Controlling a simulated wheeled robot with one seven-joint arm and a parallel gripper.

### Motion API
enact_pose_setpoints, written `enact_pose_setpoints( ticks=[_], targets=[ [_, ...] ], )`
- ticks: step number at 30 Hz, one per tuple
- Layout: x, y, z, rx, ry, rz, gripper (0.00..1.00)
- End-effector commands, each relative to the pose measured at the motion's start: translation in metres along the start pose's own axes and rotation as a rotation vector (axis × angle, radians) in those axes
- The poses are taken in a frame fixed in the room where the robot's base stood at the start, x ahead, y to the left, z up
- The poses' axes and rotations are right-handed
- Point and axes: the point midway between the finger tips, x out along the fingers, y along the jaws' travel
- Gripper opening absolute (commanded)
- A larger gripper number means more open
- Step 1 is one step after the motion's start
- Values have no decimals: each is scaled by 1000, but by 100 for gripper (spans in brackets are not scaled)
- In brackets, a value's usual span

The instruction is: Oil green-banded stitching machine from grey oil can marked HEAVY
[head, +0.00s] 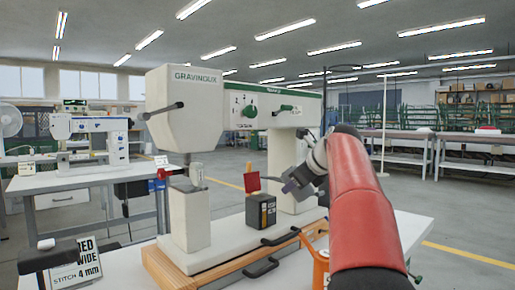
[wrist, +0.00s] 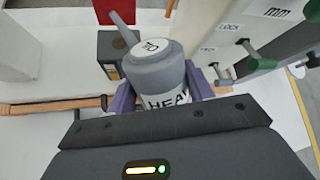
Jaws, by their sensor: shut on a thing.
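The green-banded stitching machine (head: 272,97) stands on a wooden-edged base on the table in the head view, with a white head marked GRAVINDUX. My gripper (head: 298,184) is beside the machine's column, right of its needle end. In the wrist view, the purple fingers of my gripper (wrist: 163,96) are shut around the grey oil can (wrist: 158,66). Its label shows "HEA", with the rest hidden. The can's grey spout points up and left in that view. No contact between can and machine can be made out.
A black box with a raised red flap (head: 261,210) stands on the machine's base; it also shows in the wrist view (wrist: 110,48). An orange container (head: 320,268) is near my arm. A sign (head: 78,268) stands front left. A blue-banded machine (head: 90,125) stands on another table behind.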

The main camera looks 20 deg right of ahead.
Motion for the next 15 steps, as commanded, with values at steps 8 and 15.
enact_pose_setpoints(
  ticks=[8,15],
  targets=[
    [-3,-2,4,0,-1,-1,35],
    [-8,-7,-3,8,-4,0,35]
  ],
)
